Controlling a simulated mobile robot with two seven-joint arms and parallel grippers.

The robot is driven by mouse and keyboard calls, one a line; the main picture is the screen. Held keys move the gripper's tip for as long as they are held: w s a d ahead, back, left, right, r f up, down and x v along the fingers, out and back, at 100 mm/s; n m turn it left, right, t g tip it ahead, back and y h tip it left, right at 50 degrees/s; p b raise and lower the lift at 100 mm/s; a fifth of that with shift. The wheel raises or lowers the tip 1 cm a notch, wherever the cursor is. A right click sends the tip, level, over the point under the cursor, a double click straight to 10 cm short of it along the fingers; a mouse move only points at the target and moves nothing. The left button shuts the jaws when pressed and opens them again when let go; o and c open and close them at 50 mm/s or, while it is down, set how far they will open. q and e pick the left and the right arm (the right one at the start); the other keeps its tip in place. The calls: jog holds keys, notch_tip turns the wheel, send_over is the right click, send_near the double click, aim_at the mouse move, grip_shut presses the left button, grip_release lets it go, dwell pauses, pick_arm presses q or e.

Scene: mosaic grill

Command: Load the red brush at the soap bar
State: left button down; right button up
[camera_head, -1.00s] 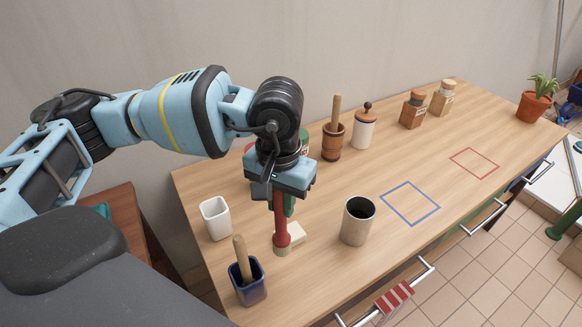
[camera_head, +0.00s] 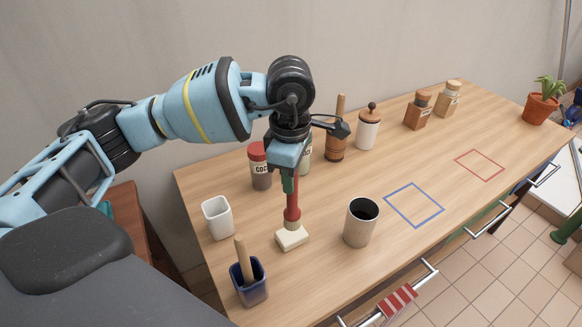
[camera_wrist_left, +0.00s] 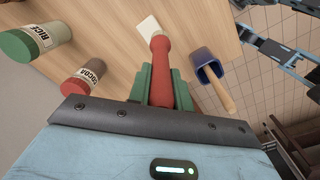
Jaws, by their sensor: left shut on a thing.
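My left gripper (camera_head: 290,186) points down with its green fingers shut on the red brush (camera_head: 292,210). The brush stands upright, head down, over the cream soap bar (camera_head: 291,240). Its lower end meets the top of the soap in the head view; whether it touches or hovers just above I cannot tell. In the left wrist view the red handle (camera_wrist_left: 160,60) lies between the green fingers (camera_wrist_left: 162,92), with part of the pale soap (camera_wrist_left: 149,27) beyond it. The bristles are hard to make out. My right gripper is not in view.
A blue pot with a wooden-handled tool (camera_head: 250,285) and a white cup (camera_head: 217,220) stand left of the soap. A metallic cup (camera_head: 359,228) stands to its right. A cocoa jar (camera_head: 260,172) is behind. Blue (camera_head: 414,204) and red (camera_head: 480,165) outlined squares are empty.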

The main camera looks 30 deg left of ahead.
aim_at(292, 214)
pick_arm(q)
jog(key=n, duration=0.3)
jog(key=w+a+n, duration=0.1)
jog(key=n, duration=0.2)
jog(key=w+n, duration=0.1)
jog(key=n, duration=0.2)
jog(key=shift+a+f+n, duration=0.1)
jog(key=shift+a+n, duration=0.05)
jog(key=shift+n, duration=0.15)
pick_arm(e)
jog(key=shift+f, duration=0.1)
pick_arm(q)
jog(key=shift+f, duration=0.1)
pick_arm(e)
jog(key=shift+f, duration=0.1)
